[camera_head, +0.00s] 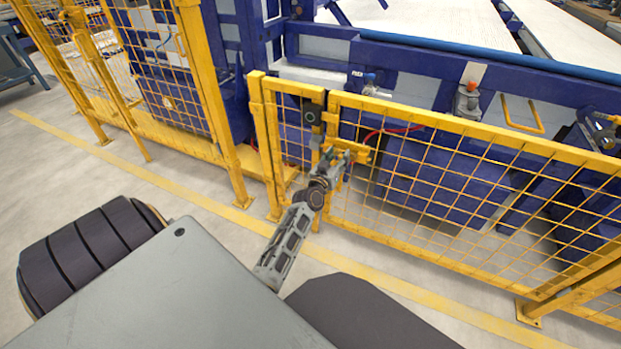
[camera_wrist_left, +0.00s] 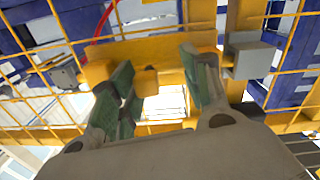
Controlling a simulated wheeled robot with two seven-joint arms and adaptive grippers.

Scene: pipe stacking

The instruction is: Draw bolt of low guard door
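The low guard door (camera_head: 452,125) is a yellow mesh panel in the middle and right of the head view, standing closed in line with its post. Its yellow bolt (camera_head: 361,154) sits near the door's left edge, partly hidden by my left gripper (camera_head: 337,160). In the left wrist view, the bolt's plate (camera_wrist_left: 150,47) runs across the picture and a short yellow knob (camera_wrist_left: 146,80) sticks out from it. My left gripper's green-padded fingers (camera_wrist_left: 158,92) are open on either side of the knob, the left finger closer. I cannot tell whether it touches. My right gripper is out of view.
A black box (camera_head: 311,115) sits on the post beside the door; a grey block (camera_wrist_left: 250,57) shows right of the fingers. Tall yellow fencing (camera_head: 205,90) stands left. Blue machinery (camera_head: 430,165) lies behind the door. The floor in front is clear, with a yellow line.

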